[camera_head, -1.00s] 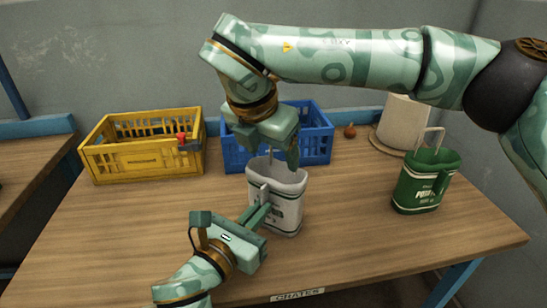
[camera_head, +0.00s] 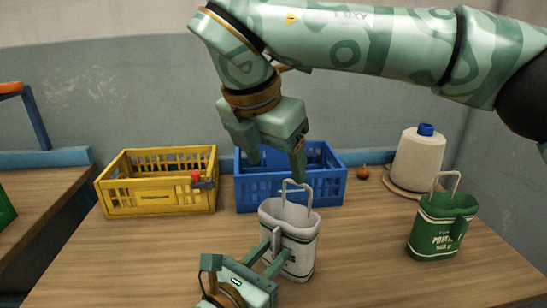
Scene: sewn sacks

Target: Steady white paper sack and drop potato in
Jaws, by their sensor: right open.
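The white paper sack (camera_head: 301,248) stands upright on the table near the middle, its mouth and wire-like handle upward. My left gripper (camera_head: 279,247) comes from below with its fingers against the sack's near left side. Whether they pinch its wall or only touch it cannot be told. My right gripper (camera_head: 274,165) is open and empty, pointing down above and slightly left of the sack, one fingertip near the handle's top. I see no potato in its fingers. The bottom of the sack's inside is hidden.
A yellow crate (camera_head: 158,202) and a blue crate (camera_head: 290,190) stand behind the sack. A green potato sack (camera_head: 437,229) stands at right. Behind it is a cream spool (camera_head: 418,162). A small brown round item (camera_head: 362,172) lies beside the blue crate.

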